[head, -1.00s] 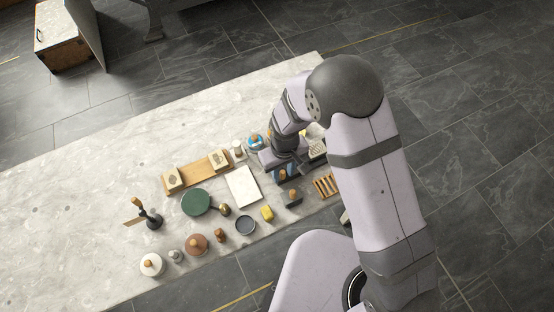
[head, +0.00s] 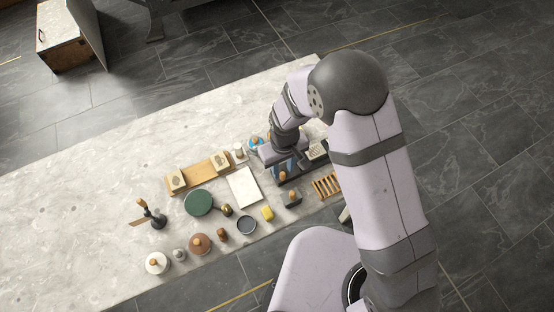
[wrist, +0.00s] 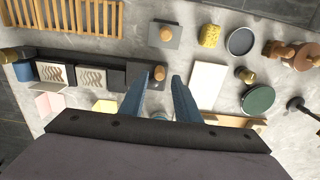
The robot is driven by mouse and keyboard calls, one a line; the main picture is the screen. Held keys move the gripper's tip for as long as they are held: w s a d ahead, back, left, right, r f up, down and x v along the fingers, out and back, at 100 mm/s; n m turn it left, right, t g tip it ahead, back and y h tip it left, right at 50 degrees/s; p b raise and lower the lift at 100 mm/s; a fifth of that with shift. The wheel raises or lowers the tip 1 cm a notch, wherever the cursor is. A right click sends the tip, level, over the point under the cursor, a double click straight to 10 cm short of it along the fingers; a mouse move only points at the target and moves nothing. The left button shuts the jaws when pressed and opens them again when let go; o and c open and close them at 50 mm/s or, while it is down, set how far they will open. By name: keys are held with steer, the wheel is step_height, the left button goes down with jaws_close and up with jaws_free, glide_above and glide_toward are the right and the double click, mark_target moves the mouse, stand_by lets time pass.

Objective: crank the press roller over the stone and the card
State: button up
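The press is a long dark bed (wrist: 70,55) at the upper left in the wrist view, partly hidden by my arm in the head view. Two pale squares with wavy marks, one (wrist: 55,73) beside the other (wrist: 92,79), lie on it; I cannot tell which is stone and which card. A dark block (wrist: 138,73), perhaps the roller, stands at its right end. A wooden knob (wrist: 160,73), also in the head view (head: 282,176), shows beside it. My gripper (wrist: 160,78) is open, with the knob seen between its blue fingertips; no contact is visible.
A slatted wooden rack (head: 326,185), a wood-knobbed plate (head: 292,200), a yellow sponge (head: 267,213), a dark dish (head: 246,225) and a white slab (head: 243,188) lie close by. A green disc (head: 198,203) is farther left. The table's left side is mostly clear.

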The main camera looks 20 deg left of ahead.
steer(key=shift+r+p, duration=0.85)
steer(key=shift+r, duration=0.5)
steer(key=s+d+r+m+g+h, duration=0.1)
steer(key=s+d+r+g+h, duration=0.25)
steer(key=s+d, duration=0.95)
steer(key=w+d+r+m+t+y+b, duration=0.1)
steer(key=w+d+r+m+b, duration=0.1)
steer(key=d, duration=0.5)
steer(key=w+d+r+m+t+y+b, duration=0.2)
steer(key=w+d+r+m+b, duration=0.1)
steer(key=d+r+m, duration=0.3)
steer(key=shift+w+d+r, duration=0.25)
steer(key=shift+w+d, duration=0.2)
steer(key=shift+w, duration=0.3)
